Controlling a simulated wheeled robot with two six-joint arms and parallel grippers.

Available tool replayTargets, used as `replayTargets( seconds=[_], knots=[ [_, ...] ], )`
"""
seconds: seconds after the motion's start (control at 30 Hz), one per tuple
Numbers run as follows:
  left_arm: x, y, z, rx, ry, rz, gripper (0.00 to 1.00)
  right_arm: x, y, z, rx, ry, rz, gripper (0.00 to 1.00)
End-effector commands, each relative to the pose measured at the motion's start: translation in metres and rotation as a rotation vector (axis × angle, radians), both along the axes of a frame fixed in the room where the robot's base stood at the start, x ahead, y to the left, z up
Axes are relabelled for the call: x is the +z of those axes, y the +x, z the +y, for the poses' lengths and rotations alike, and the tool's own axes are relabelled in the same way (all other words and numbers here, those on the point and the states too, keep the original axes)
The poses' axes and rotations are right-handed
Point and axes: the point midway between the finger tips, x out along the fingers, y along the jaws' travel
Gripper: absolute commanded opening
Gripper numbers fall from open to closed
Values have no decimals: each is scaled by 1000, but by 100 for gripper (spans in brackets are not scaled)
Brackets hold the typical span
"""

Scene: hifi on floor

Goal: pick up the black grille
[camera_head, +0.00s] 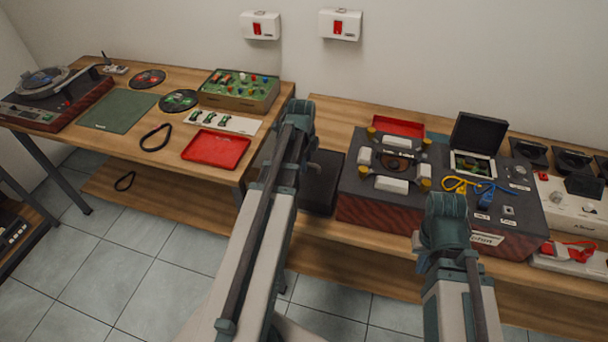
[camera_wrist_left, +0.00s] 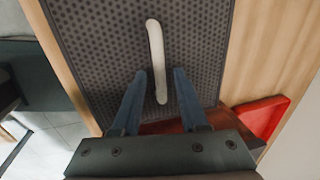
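The black grille shows large in the left wrist view (camera_wrist_left: 205,45) as a dark panel full of small holes, with a pale, slightly curved bar (camera_wrist_left: 156,55) along its middle. In the head view, a dark panel (camera_head: 322,182) beside my left arm, at the left end of the right bench, appears to be this grille. My left gripper (camera_wrist_left: 159,73) is open over it. Its blue fingers stand on either side of the bar's lower part, with a visible gap on each side. My left fingers are hidden in the head view. My right arm shows, but its gripper is hidden.
A dark speaker cabinet (camera_head: 362,208) with parts on top stands right of the grille. A red tray (camera_head: 401,126) lies behind it, and its edge shows in the left wrist view (camera_wrist_left: 262,118). The left table (camera_head: 100,140) holds a turntable (camera_head: 45,95) and another red tray (camera_head: 216,149).

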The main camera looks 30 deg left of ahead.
Motion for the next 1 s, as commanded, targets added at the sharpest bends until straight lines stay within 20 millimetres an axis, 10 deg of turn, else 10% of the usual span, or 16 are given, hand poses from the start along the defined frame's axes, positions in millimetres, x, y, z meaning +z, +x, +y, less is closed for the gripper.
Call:
replayTargets(
  seconds=[0.23,1.0],
  knots=[
    [0,0,0,0,0,0,0,0,0,0,0,0,0,0],
    [0,0,0,0,0,0,0,0,0,0,0,0,0,0]
  ],
)
